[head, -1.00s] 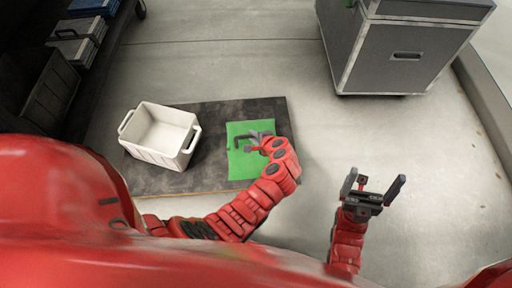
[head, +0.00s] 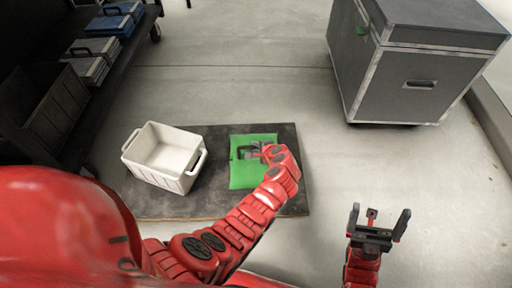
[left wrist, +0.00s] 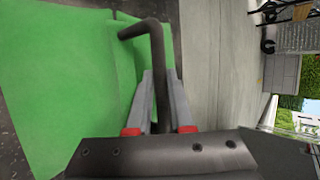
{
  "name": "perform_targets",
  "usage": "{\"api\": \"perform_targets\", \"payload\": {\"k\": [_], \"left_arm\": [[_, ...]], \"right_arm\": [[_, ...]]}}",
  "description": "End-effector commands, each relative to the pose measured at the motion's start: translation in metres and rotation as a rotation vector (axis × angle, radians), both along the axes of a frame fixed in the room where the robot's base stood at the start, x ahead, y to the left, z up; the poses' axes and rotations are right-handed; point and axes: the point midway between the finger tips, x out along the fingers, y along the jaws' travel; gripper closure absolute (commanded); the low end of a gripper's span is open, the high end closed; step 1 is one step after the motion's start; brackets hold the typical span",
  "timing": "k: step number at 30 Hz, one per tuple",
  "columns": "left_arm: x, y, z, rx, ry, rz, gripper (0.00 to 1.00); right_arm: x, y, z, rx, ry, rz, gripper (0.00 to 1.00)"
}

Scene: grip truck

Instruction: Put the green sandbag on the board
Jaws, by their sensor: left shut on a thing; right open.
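The green sandbag (head: 245,176) shows over the right part of the dark board (head: 205,208) in the head view. It also fills the left of the left wrist view (left wrist: 50,85). Its dark handle (left wrist: 158,55) stands up from it. My left gripper (head: 256,150) is shut on that handle; its fingers (left wrist: 160,100) lie on either side of it in the left wrist view. I cannot tell whether the bag rests on the board or hangs just above it. My right gripper (head: 379,225) is open and empty over the floor, right of the board.
A white bin (head: 165,155) stands on the board's left part. A large grey case (head: 405,85) stands on the floor at the back right. A dark shelf unit (head: 80,95) with blue and grey cases is at the left. Floor between is clear.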

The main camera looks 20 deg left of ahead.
Motion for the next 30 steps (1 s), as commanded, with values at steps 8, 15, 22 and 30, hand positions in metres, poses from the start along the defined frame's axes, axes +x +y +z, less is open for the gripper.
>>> {"api": "perform_targets", "payload": {"k": [8, 15, 22, 30], "left_arm": [[0.003, 0.000, -0.009, 0.003, -0.010, -0.001, 1.00], [0.002, -0.001, -0.012, -0.001, -0.006, -0.001, 0.53], [0.001, 0.000, -0.012, -0.001, -0.004, -0.001, 0.50], [-0.009, -0.014, 0.006, -0.002, -0.007, -0.006, 0.50]], "right_arm": [[0.002, 0.004, -0.008, -0.022, 0.004, 0.009, 0.09], [0.002, 0.004, -0.009, -0.021, 0.005, 0.009, 0.09], [0.002, 0.004, -0.009, -0.020, 0.005, 0.009, 0.09], [0.001, 0.000, 0.004, -0.001, 0.003, 0.000, 0.09]]}}
